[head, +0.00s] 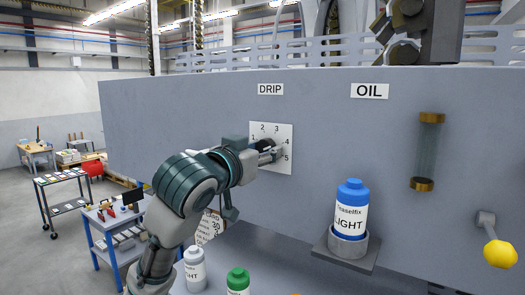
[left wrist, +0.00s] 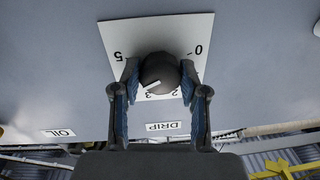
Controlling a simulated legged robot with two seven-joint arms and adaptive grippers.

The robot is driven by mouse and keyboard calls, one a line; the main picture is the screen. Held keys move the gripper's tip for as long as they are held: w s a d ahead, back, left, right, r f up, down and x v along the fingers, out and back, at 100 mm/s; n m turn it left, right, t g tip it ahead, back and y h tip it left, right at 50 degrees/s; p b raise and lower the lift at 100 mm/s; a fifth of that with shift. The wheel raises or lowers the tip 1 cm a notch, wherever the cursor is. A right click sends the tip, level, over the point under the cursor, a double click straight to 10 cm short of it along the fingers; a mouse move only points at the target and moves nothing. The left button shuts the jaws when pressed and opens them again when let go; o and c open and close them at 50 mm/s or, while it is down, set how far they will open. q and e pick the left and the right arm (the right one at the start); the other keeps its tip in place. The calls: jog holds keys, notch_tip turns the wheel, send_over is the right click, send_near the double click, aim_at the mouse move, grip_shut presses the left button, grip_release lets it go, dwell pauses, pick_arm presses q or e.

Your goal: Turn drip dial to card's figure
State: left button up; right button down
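The drip dial is a dark round knob (left wrist: 160,70) on a white numbered plate (left wrist: 125,35), which also shows under the DRIP label in the head view (head: 285,132). The knob's white pointer mark lies near the 3 in the left wrist view. My left gripper (left wrist: 160,80) has one finger on each side of the knob, seemingly with small gaps. Its fingers hide the 1 and 4 in that view. A white printed card (head: 209,229) is partly hidden behind my left arm, and I cannot read its figure surely. My right gripper is not in view.
A blue-capped bottle (head: 350,208) stands in a holder under the OIL label (head: 369,91). A sight glass (head: 427,152) and a yellow-knobbed lever (head: 500,253) are to the right.

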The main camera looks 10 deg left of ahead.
pick_arm(q)
jog(key=c, duration=0.4)
jog(key=shift+m, duration=0.4)
jog(key=o, duration=1.1)
